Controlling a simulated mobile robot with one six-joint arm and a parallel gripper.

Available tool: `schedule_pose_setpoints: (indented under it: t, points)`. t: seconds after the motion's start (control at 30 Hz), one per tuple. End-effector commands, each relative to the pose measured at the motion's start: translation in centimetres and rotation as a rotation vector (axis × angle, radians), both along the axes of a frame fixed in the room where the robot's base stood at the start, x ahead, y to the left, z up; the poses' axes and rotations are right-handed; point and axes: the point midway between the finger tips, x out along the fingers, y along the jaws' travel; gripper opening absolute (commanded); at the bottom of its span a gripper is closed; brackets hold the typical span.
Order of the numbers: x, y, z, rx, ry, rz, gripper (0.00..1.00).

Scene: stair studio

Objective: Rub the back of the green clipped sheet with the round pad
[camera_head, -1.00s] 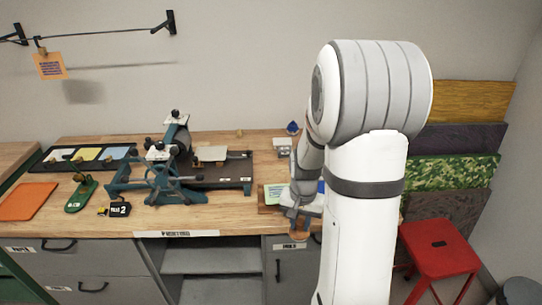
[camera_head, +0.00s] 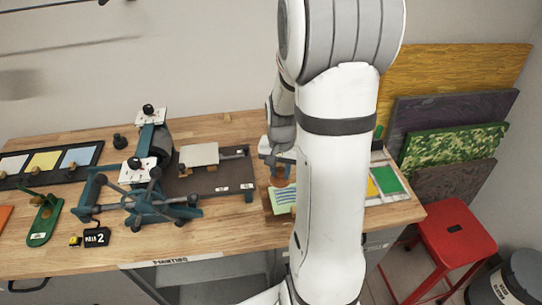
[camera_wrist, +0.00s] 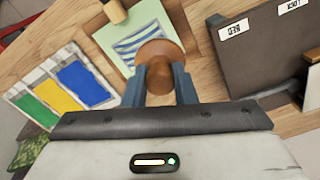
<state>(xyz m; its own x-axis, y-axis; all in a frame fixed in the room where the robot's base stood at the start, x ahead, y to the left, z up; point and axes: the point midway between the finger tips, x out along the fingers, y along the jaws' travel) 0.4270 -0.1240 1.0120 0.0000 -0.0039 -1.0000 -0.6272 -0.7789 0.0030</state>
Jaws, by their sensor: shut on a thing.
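The green sheet (camera_head: 283,201) lies on the right part of the workbench with blue wavy stripes showing; it also shows in the wrist view (camera_wrist: 118,40). A wooden clip (camera_wrist: 115,11) sits at its edge. My gripper (camera_wrist: 160,82) is shut on the round brown pad (camera_wrist: 160,52), which also shows in the head view (camera_head: 281,186). The pad is over one end of the sheet and hides part of the stripes. I cannot tell whether it touches the sheet. In the head view my gripper (camera_head: 280,165) is partly hidden by my arm.
A blue press (camera_head: 150,190) with a dark bed (camera_head: 215,180) stands left of the sheet. A tray with green, yellow and blue patches (camera_wrist: 62,85) lies on the other side. A red stool (camera_head: 452,230) stands right of the bench.

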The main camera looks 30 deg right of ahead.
Motion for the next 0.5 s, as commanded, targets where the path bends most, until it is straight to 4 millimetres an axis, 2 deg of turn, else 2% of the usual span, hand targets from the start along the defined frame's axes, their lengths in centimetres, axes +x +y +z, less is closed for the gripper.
schedule_pose_setpoints:
  t: [0.27, 0.5]
  points:
    - [0.0, 0.0, -1.3, 0.000, 0.000, 0.000, 0.06]
    - [0.0, 0.0, -3.8, 0.001, 0.001, 0.001, 0.06]
